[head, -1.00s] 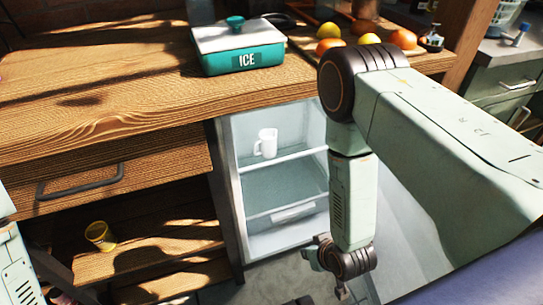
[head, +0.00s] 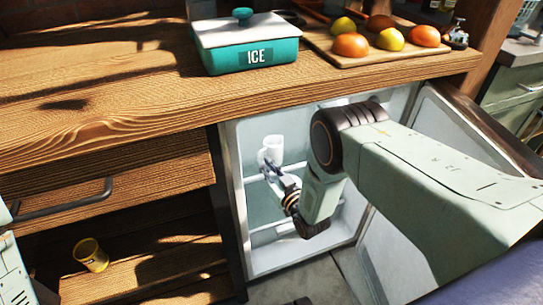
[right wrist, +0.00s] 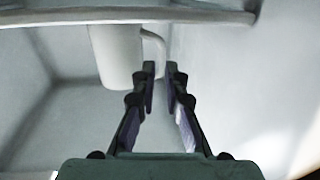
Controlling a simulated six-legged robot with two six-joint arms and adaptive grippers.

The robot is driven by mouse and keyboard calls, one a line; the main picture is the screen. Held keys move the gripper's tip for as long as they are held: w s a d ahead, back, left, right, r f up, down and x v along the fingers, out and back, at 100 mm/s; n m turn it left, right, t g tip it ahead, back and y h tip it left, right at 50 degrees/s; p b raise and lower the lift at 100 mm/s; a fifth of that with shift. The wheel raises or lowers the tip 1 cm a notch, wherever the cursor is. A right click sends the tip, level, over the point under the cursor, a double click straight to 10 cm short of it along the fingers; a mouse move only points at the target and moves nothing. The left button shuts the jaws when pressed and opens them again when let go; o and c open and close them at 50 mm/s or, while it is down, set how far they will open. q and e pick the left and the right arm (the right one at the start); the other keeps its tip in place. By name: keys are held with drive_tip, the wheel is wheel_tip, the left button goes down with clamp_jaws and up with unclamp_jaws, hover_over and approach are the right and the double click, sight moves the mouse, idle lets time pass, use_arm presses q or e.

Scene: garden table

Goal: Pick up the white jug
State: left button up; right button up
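The white jug (head: 273,143) stands on the upper shelf inside the open fridge, its handle toward the left in the head view. My right gripper (head: 269,168) reaches into the fridge just in front of the jug, and its fingers overlap the jug's lower part there. In the right wrist view the jug (right wrist: 116,55) appears at the top with its handle on the right. The two fingers of my right gripper (right wrist: 161,70) are apart, with a narrow gap, and their tips are close to the handle. Contact is not clear. My left gripper is out of view.
The fridge's shelf edge (right wrist: 60,17) runs close by the jug. The open fridge door (head: 385,255) stands at the right. A yellow cup (head: 91,255) sits on the lower left shelf.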

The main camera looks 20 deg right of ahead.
sight(259, 158)
drive_tip(key=w, duration=0.1)
drive_tip(key=w+b, duration=0.1)
drive_tip(key=w+a+b, duration=0.1)
drive_tip(key=shift+w+f, duration=0.2)
drive_tip(key=shift+f, duration=0.1)
drive_tip(key=shift+w+r, duration=0.1)
drive_tip(key=shift+w, duration=0.45)
drive_tip(key=shift+c, duration=0.3)
clamp_jaws()
drive_tip(key=shift+r, duration=0.15)
